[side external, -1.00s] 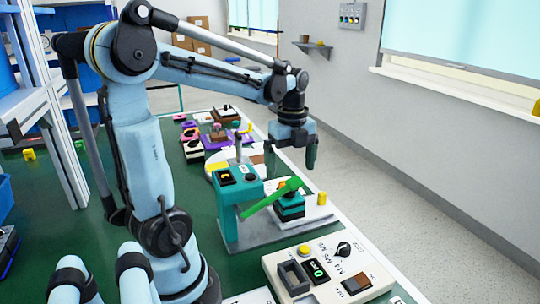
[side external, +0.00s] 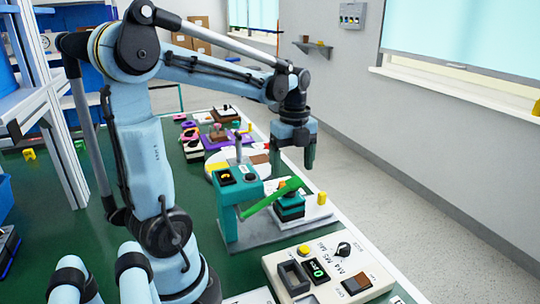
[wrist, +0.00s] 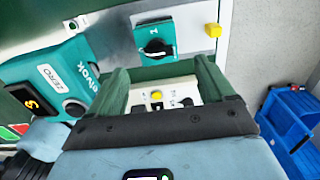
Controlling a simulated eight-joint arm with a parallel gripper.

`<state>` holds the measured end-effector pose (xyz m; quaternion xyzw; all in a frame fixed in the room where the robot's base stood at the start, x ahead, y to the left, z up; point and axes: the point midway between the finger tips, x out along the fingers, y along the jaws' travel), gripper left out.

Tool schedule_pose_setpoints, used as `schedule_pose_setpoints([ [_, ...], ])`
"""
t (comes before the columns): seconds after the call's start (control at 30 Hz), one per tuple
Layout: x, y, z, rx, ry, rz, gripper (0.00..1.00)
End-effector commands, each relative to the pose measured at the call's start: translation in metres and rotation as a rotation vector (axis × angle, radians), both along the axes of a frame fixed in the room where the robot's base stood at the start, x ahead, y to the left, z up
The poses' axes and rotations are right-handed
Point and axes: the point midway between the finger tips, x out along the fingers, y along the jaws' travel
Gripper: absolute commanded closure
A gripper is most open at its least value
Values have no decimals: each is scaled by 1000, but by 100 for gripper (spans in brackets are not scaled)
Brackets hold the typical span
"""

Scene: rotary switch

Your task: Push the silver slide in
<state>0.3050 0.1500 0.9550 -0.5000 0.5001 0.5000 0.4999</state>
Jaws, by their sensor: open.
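I cannot pick out a silver slide for certain in either view. A beige control panel (side external: 285,262) at the front of the bench carries a yellow button (side external: 304,250), a dark box-shaped part, a small display, a black knob and a brown rocker. My gripper (side external: 296,160) hangs beyond the teal station, fingers pointing down, empty and above the bench. In the wrist view its two green fingers (wrist: 162,72) stand apart. Part of a pale panel with a yellow button (wrist: 156,95) shows between them, partly hidden by the gripper body.
A teal station (side external: 229,215) with a green lever (side external: 262,203) stands behind the beige panel. A teal knob box (wrist: 155,45) and a yellow peg (wrist: 212,30) are close by. More coloured devices line the bench behind. A blue bin (wrist: 290,125) is at right in the wrist view.

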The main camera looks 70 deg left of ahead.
Motion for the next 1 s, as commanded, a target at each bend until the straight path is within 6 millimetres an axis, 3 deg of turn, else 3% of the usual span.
schedule_pose_setpoints([
  [0.03,9,1,1,0,0,-2,26],
  [0.2,51,2,5,0,0,-5,51],
  [0.4,89,0,4,0,0,-2,51],
  [0.67,96,0,-11,0,0,0,51],
  [1.0,96,0,-67,0,-1,0,51],
])
